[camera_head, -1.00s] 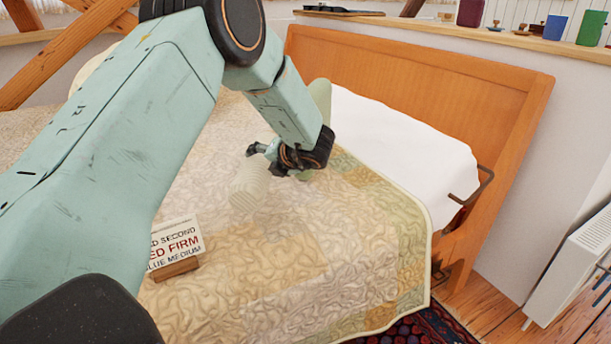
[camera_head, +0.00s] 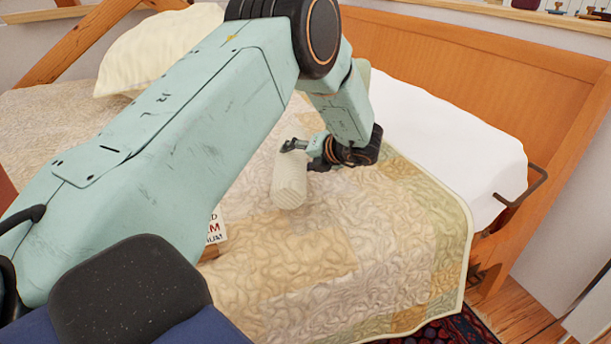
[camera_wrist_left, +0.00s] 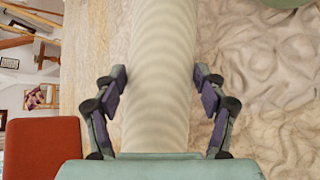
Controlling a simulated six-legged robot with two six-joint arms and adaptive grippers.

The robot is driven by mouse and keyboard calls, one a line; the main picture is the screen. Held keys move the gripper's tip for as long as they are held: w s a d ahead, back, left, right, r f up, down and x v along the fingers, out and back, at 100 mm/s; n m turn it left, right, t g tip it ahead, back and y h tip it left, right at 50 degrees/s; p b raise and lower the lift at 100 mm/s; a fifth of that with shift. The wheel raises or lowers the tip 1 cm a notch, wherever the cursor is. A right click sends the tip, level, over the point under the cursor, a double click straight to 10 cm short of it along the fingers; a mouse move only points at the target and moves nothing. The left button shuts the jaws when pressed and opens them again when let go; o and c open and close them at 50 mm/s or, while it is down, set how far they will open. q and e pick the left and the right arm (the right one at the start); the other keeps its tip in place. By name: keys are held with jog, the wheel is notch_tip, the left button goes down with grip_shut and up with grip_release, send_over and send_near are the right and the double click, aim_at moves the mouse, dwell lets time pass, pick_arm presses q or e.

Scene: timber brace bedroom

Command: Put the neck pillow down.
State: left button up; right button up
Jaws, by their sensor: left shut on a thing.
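The neck pillow (camera_head: 289,184) is a pale cream, ribbed roll at the middle of the head view, over the quilt (camera_head: 300,262) on the bed. My left gripper (camera_head: 305,150) is at its upper end and shut on it. In the left wrist view the pillow (camera_wrist_left: 158,75) runs up between the two fingers of the left gripper (camera_wrist_left: 160,88). I cannot tell whether the pillow touches the quilt. My right gripper is not in view.
A sign (camera_head: 216,228) stands on the quilt, partly hidden by my left arm. A cream pillow (camera_head: 150,48) lies at the far left, and a white pillow (camera_head: 450,140) lies by the wooden headboard (camera_head: 470,75). The quilt's near part is clear.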

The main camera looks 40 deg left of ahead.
pick_arm(q)
notch_tip(320, 180, down, 5)
jog(key=shift+r+b, duration=0.2)
jog(key=shift+b, duration=0.6)
jog(key=shift+w, duration=0.1)
jog(key=o, duration=1.4)
jog(key=shift+r, duration=0.1)
jog(key=shift+p+v, duration=1.95)
jog(key=shift+v, duration=4.05)
